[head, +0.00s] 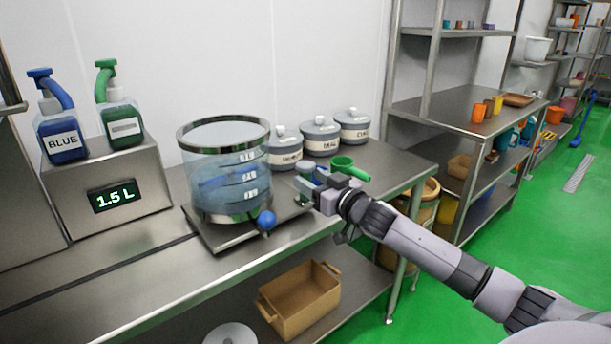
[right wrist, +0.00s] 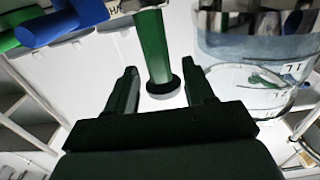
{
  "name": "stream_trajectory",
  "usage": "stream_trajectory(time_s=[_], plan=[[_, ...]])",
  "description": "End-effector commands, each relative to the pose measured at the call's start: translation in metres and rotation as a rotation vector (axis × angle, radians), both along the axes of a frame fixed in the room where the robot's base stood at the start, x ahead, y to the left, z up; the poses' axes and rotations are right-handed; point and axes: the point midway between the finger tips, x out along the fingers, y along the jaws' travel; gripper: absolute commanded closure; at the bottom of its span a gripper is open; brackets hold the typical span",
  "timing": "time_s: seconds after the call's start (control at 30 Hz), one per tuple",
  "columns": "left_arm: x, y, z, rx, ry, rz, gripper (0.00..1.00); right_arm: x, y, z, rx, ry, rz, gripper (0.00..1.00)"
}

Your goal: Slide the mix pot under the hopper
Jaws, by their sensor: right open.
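The mix pot (head: 222,185) is a clear cylinder with a metal rim and volume marks, upright on a flat metal plate (head: 232,235) on the steel bench. A blue ball knob (head: 266,220) sits at the plate's front. The pot also shows, cut off, in the right wrist view (right wrist: 262,75). My right gripper (head: 308,184) is open just right of the pot. In the right wrist view its fingers (right wrist: 160,92) stand on either side of a green post (right wrist: 154,45), apart from it. I cannot pick out the hopper. My left gripper is not in view.
A green scoop-like piece (head: 350,168) shows beside my right gripper. Lidded grey canisters (head: 319,135) stand behind. Bare bench (head: 130,265) lies front left; a brown crate (head: 303,305) sits below.

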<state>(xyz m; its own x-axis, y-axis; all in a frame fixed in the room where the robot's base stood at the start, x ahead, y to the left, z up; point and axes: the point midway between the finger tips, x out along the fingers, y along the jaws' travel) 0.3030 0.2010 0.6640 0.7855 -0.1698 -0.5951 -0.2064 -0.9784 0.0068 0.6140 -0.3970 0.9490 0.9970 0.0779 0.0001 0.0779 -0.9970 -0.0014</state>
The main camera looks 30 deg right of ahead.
Motion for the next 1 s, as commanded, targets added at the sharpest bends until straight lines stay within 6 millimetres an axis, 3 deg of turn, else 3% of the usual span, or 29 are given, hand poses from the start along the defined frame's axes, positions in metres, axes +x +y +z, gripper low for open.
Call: stream_trajectory(time_s=[0.3, 0.67, 0.7, 0.87, 1.0], plan=[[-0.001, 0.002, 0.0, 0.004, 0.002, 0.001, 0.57, 0.025, 0.002, 0.001, -0.001, -0.001, 0.0, 0.47], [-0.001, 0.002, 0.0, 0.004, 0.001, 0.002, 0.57, 0.028, 0.003, 0.0, -0.002, 0.0, 0.001, 0.47], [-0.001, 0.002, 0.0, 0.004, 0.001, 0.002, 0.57, 0.028, 0.003, 0.0, -0.002, 0.0, 0.001, 0.5], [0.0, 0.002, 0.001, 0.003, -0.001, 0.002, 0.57, 0.028, 0.003, 0.0, -0.001, 0.0, 0.001, 1.0], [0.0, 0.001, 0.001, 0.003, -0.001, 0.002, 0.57, 0.028, 0.003, 0.0, -0.001, 0.0, 0.001, 1.0]])
